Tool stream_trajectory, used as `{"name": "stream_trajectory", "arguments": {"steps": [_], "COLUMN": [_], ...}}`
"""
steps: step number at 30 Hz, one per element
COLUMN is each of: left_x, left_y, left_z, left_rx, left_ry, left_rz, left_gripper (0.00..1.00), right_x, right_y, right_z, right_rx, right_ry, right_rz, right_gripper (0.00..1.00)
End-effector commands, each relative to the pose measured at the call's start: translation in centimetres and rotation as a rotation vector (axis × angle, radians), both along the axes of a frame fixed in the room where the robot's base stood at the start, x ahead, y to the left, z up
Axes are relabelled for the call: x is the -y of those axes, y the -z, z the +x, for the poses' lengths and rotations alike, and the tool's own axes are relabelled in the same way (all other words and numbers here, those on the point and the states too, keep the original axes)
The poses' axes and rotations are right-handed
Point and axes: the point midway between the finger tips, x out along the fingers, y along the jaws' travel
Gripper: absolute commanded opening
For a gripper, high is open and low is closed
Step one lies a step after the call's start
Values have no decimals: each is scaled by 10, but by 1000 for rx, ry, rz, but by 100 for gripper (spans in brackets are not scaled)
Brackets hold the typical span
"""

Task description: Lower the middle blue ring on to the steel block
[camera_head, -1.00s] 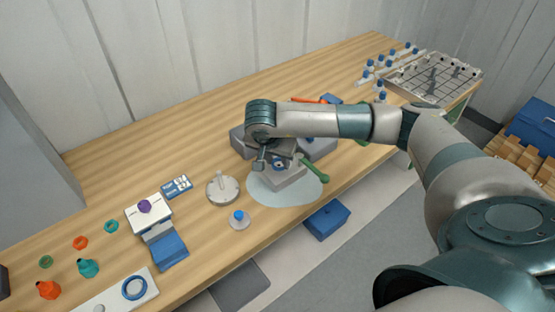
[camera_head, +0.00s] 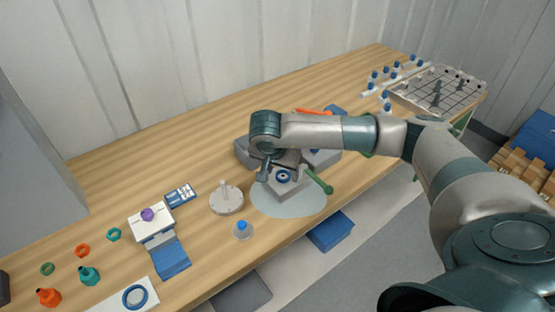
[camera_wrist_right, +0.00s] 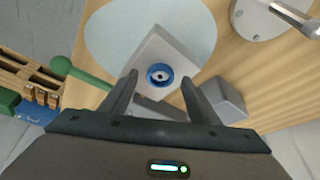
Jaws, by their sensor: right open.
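A small blue ring (camera_head: 283,176) with a dark centre is on the top of the pale steel block (camera_head: 291,190). In the right wrist view the ring (camera_wrist_right: 159,75) appears flat on the block's face (camera_wrist_right: 178,58), near its middle. My right gripper (camera_wrist_right: 160,79) is open, with its two fingers apart on either side of the ring and a gap showing on both sides. In the head view my right gripper (camera_head: 281,169) is over the block and partly hidden by its own wrist. My left gripper is not in view.
The block stands on a pale round mat (camera_head: 268,205). A green-handled lever (camera_head: 318,181) is beside it. Grey blocks (camera_head: 322,158) stand behind. A round metal plate with a post (camera_head: 227,199) and a blue-capped vessel (camera_head: 242,230) are to the left. A larger blue ring (camera_head: 134,297) lies on a white plate.

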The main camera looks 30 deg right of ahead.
Motion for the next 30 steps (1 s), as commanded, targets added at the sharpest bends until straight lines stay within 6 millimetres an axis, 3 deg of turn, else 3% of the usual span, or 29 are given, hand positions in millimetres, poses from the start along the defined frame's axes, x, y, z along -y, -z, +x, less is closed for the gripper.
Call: {"name": "stream_trajectory", "arguments": {"steps": [8,17,30], "left_x": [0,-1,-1], "left_y": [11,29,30], "left_z": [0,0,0], "left_rx": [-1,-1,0], "left_ry": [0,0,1], "left_rz": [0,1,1], "left_gripper": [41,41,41], "right_x": [-9,-28,-45], "right_y": [-24,-77,-132], "right_z": [-5,-17,-30], "right_rx": [5,7,4], "right_ry": [-2,-4,-2], "right_rz": [1,1,-1], "right_gripper": [55,55,55]}}
